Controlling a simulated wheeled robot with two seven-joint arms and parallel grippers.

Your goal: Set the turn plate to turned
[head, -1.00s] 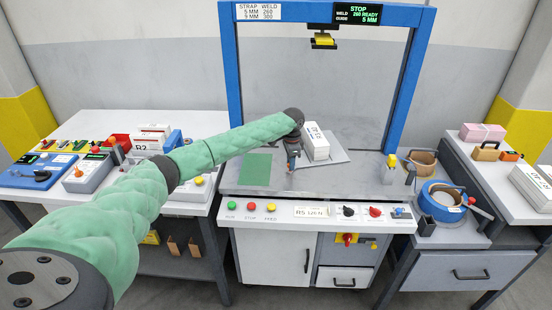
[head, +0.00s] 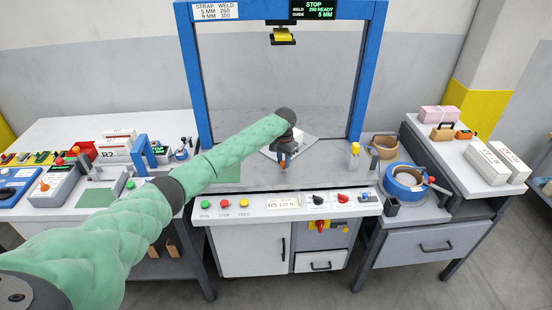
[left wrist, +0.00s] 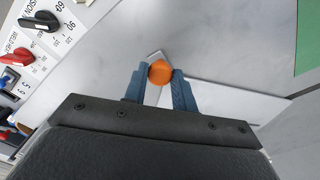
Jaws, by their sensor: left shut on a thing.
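The turn plate (head: 306,146) is a flat grey plate on the strapping machine's table, set at an angle to the table's front edge. A white stack (head: 298,136) lies on it, mostly hidden behind my left arm. My left gripper (head: 283,163) points down at the plate's front edge, with an orange knob (head: 282,164) between its fingers. In the left wrist view both blue fingers (left wrist: 159,82) are shut on the round orange knob (left wrist: 160,72), which sits at the end of a grey tab. My right gripper is not in view.
The blue arch (head: 366,80) stands around the plate's back and sides. A green sheet (head: 228,174) lies left of the plate. A front panel (head: 290,205) has buttons and knobs. Side tables hold a blue strap roll (head: 405,178) and white stacks (head: 487,165).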

